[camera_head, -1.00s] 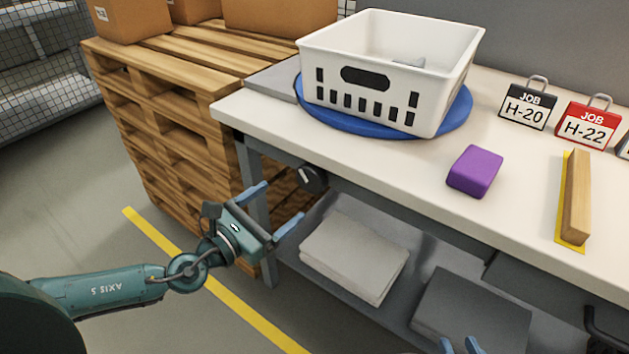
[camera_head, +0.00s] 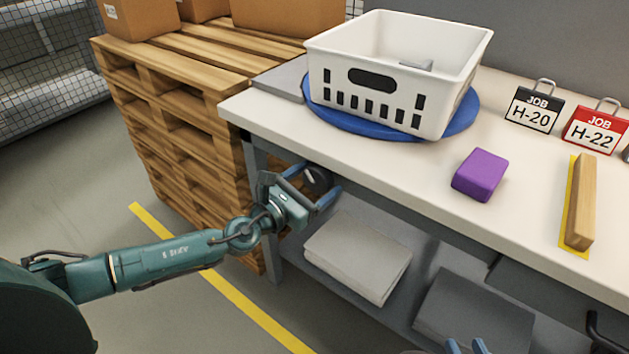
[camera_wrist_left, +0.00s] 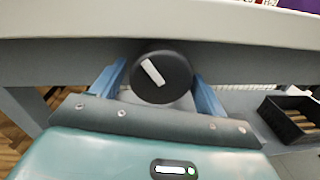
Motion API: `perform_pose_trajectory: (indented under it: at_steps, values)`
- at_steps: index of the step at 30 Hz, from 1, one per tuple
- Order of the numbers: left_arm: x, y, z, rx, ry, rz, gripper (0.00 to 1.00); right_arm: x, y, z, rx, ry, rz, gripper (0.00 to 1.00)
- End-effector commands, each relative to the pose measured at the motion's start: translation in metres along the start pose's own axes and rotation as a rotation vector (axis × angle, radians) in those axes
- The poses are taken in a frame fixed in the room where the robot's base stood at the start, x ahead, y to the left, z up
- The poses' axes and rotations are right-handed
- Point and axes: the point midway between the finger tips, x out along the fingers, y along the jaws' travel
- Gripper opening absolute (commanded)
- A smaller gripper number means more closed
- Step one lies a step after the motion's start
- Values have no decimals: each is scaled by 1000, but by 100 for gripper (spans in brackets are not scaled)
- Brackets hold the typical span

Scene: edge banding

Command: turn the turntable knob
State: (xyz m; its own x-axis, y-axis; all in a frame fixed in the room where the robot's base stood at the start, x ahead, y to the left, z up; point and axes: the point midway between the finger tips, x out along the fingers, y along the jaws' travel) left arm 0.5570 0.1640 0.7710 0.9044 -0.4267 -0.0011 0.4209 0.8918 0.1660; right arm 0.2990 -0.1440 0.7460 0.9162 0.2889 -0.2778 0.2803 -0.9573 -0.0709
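The turntable knob (camera_head: 317,179) is a round black dial with a white pointer bar, on the front of the workbench below its top. In the left wrist view the knob (camera_wrist_left: 161,77) sits between the two blue fingers, its bar tilted to the upper left. My left gripper (camera_head: 315,182) is open around the knob; small gaps appear beside it, and contact cannot be told. The blue turntable (camera_head: 350,124) is on the bench and bears a white crate (camera_head: 397,75). My right gripper (camera_head: 467,346) shows only its blue fingertips, apart, at the bottom edge.
The bench top (camera_head: 400,160) holds a purple block (camera_head: 480,174), a wooden bar (camera_head: 580,202) and job tags (camera_head: 533,109). A lower shelf carries grey stacks (camera_head: 357,256). A wooden pallet stack (camera_head: 170,110) stands left of the bench. A dark bin (camera_wrist_left: 292,118) shows in the wrist view.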

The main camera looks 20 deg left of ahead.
Motion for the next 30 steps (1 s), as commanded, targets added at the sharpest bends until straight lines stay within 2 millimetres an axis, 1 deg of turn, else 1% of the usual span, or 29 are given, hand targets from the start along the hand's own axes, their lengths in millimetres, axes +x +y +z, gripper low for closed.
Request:
perform_pose_trajectory:
  at_steps: [1,12,13,19,23,30]
  values:
    - [0,0,0,0,0,0,70,0,0,0,0,0,0,28]
    - [0,0,0,0,0,0,40,0,0,0,0,-1,1,28]
    - [0,0,0,0,0,0,38,0,0,0,0,-1,1,28]
    - [0,-1,-1,-17,-1,0,38,0,0,2,-3,-2,1,28]
    - [-1,-2,-2,-56,-5,0,38,2,0,7,-10,-7,0,28]
    - [0,-3,-4,-214,-20,1,38,10,-2,21,-35,-21,-10,28]
